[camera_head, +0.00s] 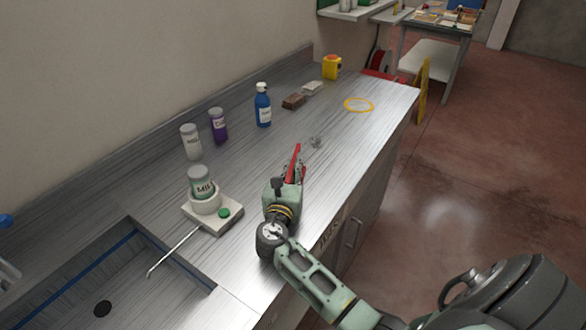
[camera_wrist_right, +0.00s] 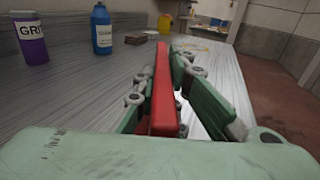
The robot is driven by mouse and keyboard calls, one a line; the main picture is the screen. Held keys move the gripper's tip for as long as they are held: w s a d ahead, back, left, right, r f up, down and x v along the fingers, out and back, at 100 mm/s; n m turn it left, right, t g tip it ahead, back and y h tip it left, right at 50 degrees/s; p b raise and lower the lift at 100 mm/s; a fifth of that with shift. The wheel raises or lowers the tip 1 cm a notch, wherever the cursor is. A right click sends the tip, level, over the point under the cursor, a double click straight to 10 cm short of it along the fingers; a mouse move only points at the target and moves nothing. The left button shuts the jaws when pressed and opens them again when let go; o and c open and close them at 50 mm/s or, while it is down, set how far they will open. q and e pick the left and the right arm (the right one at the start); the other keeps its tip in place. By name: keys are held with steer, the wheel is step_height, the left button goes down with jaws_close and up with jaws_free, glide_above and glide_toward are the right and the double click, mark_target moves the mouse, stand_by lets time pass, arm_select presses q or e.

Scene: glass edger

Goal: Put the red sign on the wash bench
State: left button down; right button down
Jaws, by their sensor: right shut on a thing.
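The red sign (camera_head: 296,158) shows as a narrow red upright edge in my right gripper (camera_head: 295,172), over the front part of the metal wash bench (camera_head: 330,175). In the right wrist view the red sign (camera_wrist_right: 163,95) stands between the two fingers of my right gripper (camera_wrist_right: 168,85), which is shut on it. The sign's face is turned away, so no print shows. I cannot tell whether its lower edge touches the bench top. My left gripper is not in view.
A blue bottle (camera_head: 263,106), a purple jar (camera_head: 218,126) and a white jar (camera_head: 190,141) stand along the back. A jar sits on a white device (camera_head: 212,214) beside the sink (camera_head: 110,285). A yellow ring (camera_head: 358,104) marks clear bench at the far right.

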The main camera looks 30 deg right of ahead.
steer(key=shift+r, duration=0.1)
steer(key=c, duration=1.8)
jaws_free()
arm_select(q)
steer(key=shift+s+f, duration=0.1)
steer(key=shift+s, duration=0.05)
